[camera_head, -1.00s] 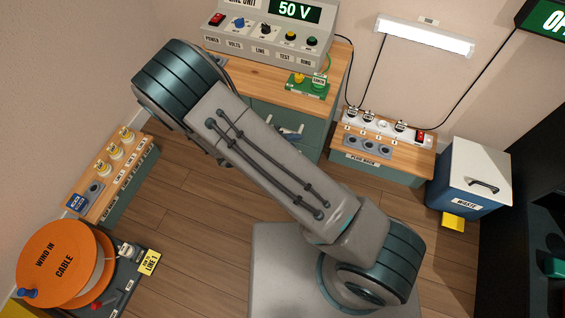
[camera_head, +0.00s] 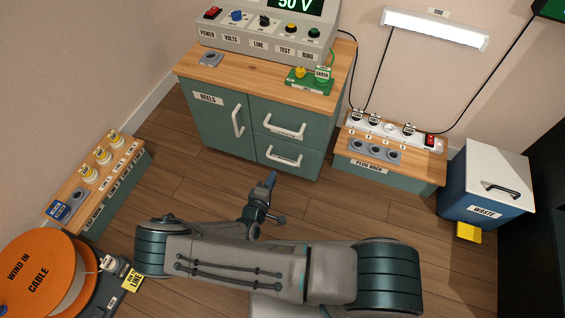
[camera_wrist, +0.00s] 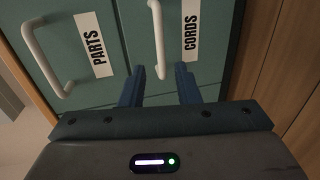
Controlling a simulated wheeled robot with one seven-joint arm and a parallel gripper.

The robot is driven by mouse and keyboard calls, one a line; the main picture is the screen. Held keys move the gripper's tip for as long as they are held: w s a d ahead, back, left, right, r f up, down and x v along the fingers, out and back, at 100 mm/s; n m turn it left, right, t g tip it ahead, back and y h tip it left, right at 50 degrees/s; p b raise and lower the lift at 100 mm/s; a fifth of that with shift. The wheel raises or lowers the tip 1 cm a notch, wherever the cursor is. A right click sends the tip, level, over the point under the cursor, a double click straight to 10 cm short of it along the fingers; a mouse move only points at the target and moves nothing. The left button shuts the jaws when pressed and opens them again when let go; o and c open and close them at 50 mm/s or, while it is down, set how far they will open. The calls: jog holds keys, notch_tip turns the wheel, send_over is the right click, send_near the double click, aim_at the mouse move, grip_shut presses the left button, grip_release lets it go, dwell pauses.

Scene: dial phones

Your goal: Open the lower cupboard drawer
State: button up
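The green cupboard (camera_head: 220,127) has two drawers on its right side. The lower drawer (camera_head: 270,142) is closed, and its white handle (camera_head: 284,160) is bare. In the wrist view the drawer labelled CORDS, on the floor side, has a white handle (camera_wrist: 158,42). The drawer labelled PARTS, with its own handle (camera_wrist: 45,58), is beside it. My gripper (camera_head: 271,178) is in front of the lower drawer, just below its handle in the head view. Its blue fingers (camera_wrist: 160,76) are apart and empty. The CORDS handle's near end appears between them; whether they touch is unclear.
A closed door with a white handle (camera_head: 237,121) is left of the drawers. The plug rack (camera_head: 390,172) stands to the right, the cap rack (camera_head: 97,180) to the left. Wooden floor (camera_head: 190,190) in front of the cupboard is clear apart from my arm.

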aim_at(282, 160)
jog(key=b+x, duration=0.3)
jog(key=x, duration=0.8)
jog(key=shift+b, duration=0.3)
grip_shut()
